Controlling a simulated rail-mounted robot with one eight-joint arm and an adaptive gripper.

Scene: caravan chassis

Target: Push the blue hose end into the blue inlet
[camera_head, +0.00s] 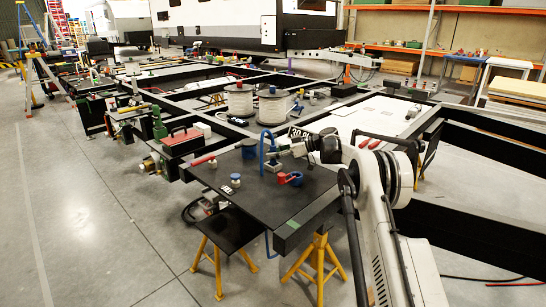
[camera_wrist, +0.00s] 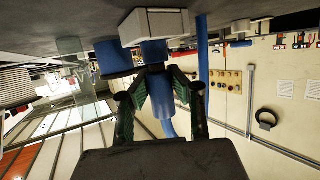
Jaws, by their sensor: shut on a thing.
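My gripper (camera_head: 284,150) is over the dark tabletop (camera_head: 240,190) in the head view. In the wrist view, which looks upside down, its two fingers (camera_wrist: 158,90) are shut on the blue hose end (camera_wrist: 160,95), and the hose curves away behind them. The blue inlet (camera_wrist: 153,51) sits on a white block (camera_wrist: 154,24) directly in line with the hose end. The two look very close; I cannot tell whether they touch or overlap. A length of blue hose (camera_wrist: 203,60) stands upright beside the block and shows in the head view (camera_head: 262,152).
A dark blue cylinder (camera_wrist: 113,58) stands close beside the block. Two large white spools (camera_head: 273,106) stand behind. The tabletop's front is mostly clear.

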